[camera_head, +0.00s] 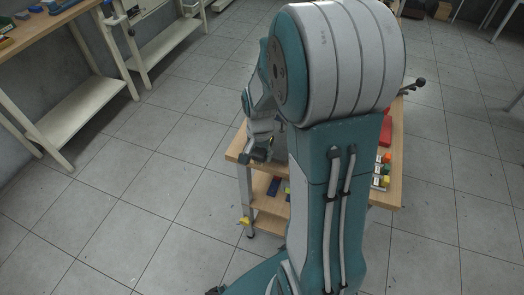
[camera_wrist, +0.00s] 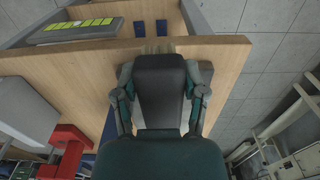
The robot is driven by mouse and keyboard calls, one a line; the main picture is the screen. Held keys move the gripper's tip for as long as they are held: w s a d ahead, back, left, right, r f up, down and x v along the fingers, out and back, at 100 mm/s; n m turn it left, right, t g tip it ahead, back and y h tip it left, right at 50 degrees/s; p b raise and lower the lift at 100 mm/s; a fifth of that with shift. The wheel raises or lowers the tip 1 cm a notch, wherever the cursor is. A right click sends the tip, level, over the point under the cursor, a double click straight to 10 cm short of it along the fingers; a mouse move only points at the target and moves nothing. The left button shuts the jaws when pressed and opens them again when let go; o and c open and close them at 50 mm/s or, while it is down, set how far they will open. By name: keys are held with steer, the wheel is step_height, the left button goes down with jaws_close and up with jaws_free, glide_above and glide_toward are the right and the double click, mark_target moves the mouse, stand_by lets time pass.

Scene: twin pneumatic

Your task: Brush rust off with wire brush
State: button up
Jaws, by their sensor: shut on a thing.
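In the wrist view my gripper (camera_wrist: 160,92) has its two fingers closed on either side of a dark grey, block-like thing (camera_wrist: 160,76). A short band of pale tan bristles (camera_wrist: 158,47) shows at its far end, so it looks like the wire brush. The bristles are over or near the edge of a wooden bench top (camera_wrist: 95,75); I cannot tell if they touch. In the head view my gripper (camera_head: 259,152) is at the left corner of the bench (camera_head: 236,151), mostly hidden by my arm. No rusty surface can be made out.
A red thing (camera_wrist: 66,148) and a grey block (camera_wrist: 22,108) are on the left in the wrist view. Small coloured blocks (camera_head: 384,170) lie on the bench's right side. Another workbench (camera_head: 45,28) stands at the left. Tiled floor between them is clear.

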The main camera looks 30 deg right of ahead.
steer(key=shift+s+a+r, duration=0.6)
steer(key=shift+s+a, duration=0.05)
steer(key=shift+a, duration=0.15)
steer(key=shift+s+a+r, duration=0.6)
steer(key=shift+a, duration=0.2)
